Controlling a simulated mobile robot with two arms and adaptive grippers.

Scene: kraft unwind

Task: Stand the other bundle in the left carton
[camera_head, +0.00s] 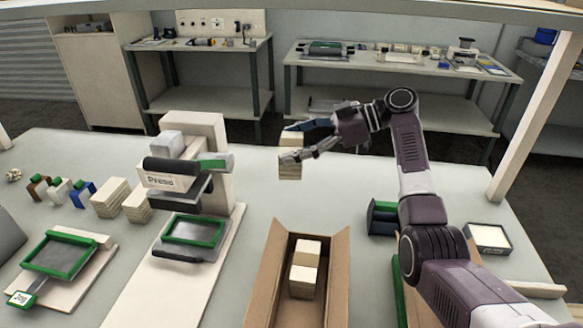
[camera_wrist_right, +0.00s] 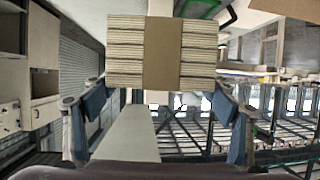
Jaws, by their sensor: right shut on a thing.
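My right gripper (camera_head: 291,143) is shut on a bundle (camera_head: 290,170) of stacked kraft sheets and holds it up beyond the open carton. In the right wrist view the bundle (camera_wrist_right: 125,50) shows layered edges and a brown band, with the blue fingertips (camera_wrist_right: 160,95) at its two sides. The open brown carton (camera_head: 265,270) stands at the front middle with its flaps spread. Inside it are pale blocks that look like bundles (camera_head: 302,284), one behind the other. My left gripper is out of view.
A press (camera_head: 180,180) on a pale board stands left of the carton. Several bundles (camera_head: 110,198) sit further left, near a green-framed pad (camera_head: 58,256). A dark green-edged holder (camera_head: 382,217) and a white-topped tray (camera_head: 488,238) are at the right. The table behind the carton is clear.

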